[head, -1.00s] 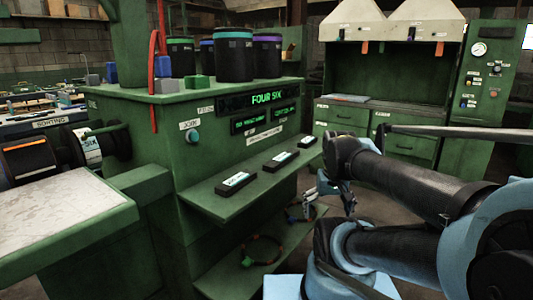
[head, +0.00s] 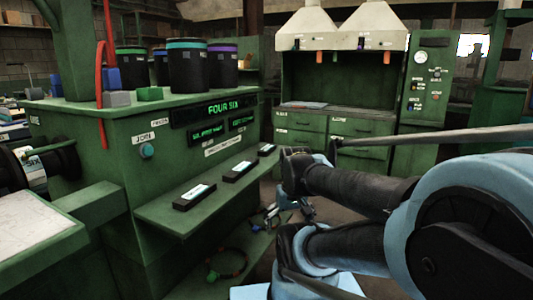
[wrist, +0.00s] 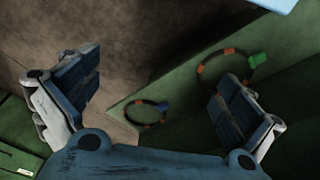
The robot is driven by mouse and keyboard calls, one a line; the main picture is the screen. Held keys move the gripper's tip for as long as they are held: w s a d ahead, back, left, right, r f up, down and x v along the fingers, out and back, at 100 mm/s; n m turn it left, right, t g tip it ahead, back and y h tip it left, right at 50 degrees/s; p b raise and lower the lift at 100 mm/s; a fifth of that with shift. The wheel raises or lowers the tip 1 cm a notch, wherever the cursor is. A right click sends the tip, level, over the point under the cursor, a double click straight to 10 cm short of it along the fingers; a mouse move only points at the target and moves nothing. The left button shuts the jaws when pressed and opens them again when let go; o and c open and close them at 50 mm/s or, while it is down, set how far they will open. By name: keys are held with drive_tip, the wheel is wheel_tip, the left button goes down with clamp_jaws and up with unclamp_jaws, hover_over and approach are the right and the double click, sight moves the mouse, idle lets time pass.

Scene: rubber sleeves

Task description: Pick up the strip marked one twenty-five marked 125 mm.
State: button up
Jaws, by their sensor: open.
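Three black strips with pale labels lie in a row on the green sloping shelf (head: 160,212): a near one (head: 194,196), a middle one (head: 238,171) and a far one (head: 267,150). Their markings are too small to read, so I cannot tell which is 125 mm. My gripper (wrist: 158,92) is open and empty in the wrist view, its fingers wide apart. In the head view it shows small and partly hidden behind my arm, to the right of the shelf. No strip is clearly seen in the wrist view.
Below is a lower green shelf with banded rings, one with a green block (wrist: 259,60) and one with a blue block (wrist: 164,106). A green machine with a lit display (head: 230,107) stands behind the strips. Floor is open to the shelf's right.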

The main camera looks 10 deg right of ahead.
drive_tip(key=shift+c, duration=0.8)
drive_tip(key=shift+s+r, duration=0.2)
drive_tip(key=shift+r, duration=0.8)
drive_tip(key=c, duration=0.8)
wheel_tip(320, 180, up, 30)
drive_tip(key=m+g, duration=0.2)
drive_tip(key=m, duration=0.5)
hover_over(267, 152)
drive_tip(key=f, duration=1.6)
drive_tip(key=shift+s+a+f, duration=0.1)
drive_tip(key=shift+s+f, duration=0.15)
drive_tip(key=shift+f, duration=0.15)
